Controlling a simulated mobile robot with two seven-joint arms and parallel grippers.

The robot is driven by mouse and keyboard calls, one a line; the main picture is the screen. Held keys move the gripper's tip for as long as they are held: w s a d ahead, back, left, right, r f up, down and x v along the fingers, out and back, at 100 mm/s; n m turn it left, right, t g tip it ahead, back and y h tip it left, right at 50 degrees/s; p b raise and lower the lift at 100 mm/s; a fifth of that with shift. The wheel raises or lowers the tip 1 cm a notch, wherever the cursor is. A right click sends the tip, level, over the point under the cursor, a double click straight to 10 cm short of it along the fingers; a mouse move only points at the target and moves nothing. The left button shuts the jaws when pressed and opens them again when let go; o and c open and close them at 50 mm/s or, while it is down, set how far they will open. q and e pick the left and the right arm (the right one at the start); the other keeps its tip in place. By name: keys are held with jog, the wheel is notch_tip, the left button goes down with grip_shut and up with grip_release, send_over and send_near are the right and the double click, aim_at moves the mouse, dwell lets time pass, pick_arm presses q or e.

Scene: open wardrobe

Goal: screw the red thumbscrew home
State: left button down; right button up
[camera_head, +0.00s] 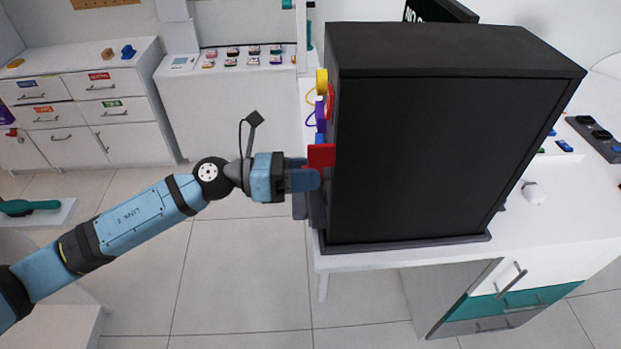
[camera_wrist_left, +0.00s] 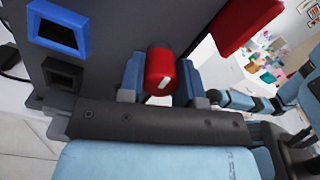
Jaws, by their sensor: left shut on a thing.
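The red thumbscrew (camera_wrist_left: 161,68) shows in the left wrist view as a round knob with a white stripe on its face. It stands between the two blue fingers of my left gripper (camera_wrist_left: 160,84), which is shut on it. In the head view my left gripper (camera_head: 309,180) reaches the left side of a tall black panel box (camera_head: 450,150). There the fingers hide the thumbscrew. The depth of its thread cannot be seen. My right gripper is not in view.
A red block (camera_head: 321,155) sticks out just above the fingers; it also shows in the left wrist view (camera_wrist_left: 248,22). A blue square frame (camera_wrist_left: 57,28) and a dark square socket (camera_wrist_left: 62,75) lie left of the thumbscrew. Yellow part (camera_head: 321,82) is higher on the box.

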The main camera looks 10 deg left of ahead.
pick_arm(q)
jog(key=shift+f+m+b, duration=0.15)
jog(key=shift+m+b, duration=0.85)
jog(key=shift+b, duration=0.15)
jog(key=shift+m+b, duration=0.3)
jog(key=shift+b, duration=0.1)
jog(key=shift+r, duration=0.2)
jog(key=c, duration=0.8)
grip_release()
jog(key=shift+c, duration=0.2)
jog(key=o, duration=0.4)
jog(key=shift+c, duration=0.2)
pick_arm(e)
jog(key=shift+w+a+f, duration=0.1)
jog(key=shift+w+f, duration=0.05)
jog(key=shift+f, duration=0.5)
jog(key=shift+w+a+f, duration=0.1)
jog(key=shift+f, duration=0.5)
pick_arm(q)
jog(key=shift+f, duration=0.1)
jog(key=b+v, duration=0.6)
jog(key=v, duration=0.2)
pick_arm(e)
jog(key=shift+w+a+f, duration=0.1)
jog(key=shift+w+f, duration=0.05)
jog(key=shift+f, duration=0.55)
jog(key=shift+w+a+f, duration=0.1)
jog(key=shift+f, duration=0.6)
